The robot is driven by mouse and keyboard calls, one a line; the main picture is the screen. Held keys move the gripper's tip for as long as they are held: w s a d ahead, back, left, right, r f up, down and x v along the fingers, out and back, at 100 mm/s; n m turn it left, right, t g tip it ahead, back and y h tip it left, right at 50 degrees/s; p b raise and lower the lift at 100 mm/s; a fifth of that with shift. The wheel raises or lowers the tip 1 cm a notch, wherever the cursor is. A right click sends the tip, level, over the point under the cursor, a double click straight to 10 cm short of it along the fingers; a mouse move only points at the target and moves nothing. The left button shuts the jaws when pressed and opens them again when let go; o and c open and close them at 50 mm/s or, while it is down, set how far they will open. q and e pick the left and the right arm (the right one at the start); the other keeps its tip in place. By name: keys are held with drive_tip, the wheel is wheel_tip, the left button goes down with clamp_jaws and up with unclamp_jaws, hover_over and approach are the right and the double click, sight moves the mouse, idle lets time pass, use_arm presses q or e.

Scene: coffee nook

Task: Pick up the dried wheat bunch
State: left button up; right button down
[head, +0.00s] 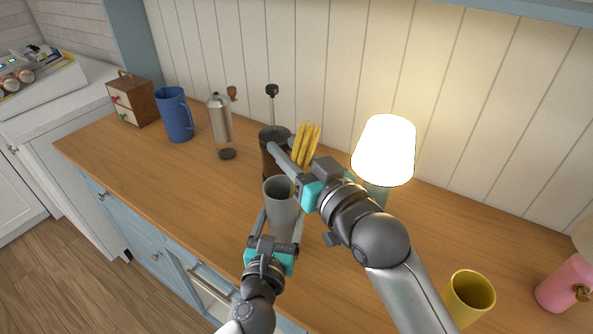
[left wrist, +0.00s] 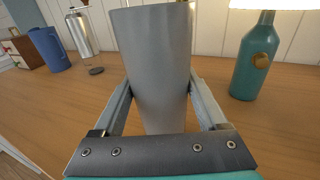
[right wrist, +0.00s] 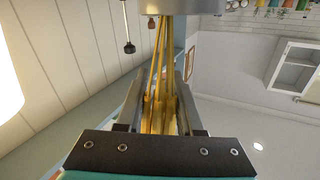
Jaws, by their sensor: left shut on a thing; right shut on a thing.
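The dried wheat bunch (head: 307,142) is yellow, its tops pointing up near the middle of the head view. My right gripper (head: 291,156) is shut on it. In the right wrist view the wheat bunch (right wrist: 161,95) sits between both fingers, its thin stems running toward a grey vase (right wrist: 175,6). I cannot tell whether the stem ends are inside it. My left gripper (head: 281,222) is shut around the grey vase (head: 279,203), which is upright; the vase (left wrist: 155,65) fills the middle of the left wrist view.
A lit lamp (head: 385,150) is close on the right. A grinder (head: 220,122), blue pitcher (head: 174,115) and small drawer box (head: 134,98) stand left. A yellow cup (head: 470,294) is front right. The counter's left front is clear.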

wheel_tip(320, 180, up, 10)
idle(0.6)
drive_tip(key=shift+r, duration=2.3)
drive_tip(key=shift+r, duration=2.25)
drive_tip(key=shift+r, duration=2.25)
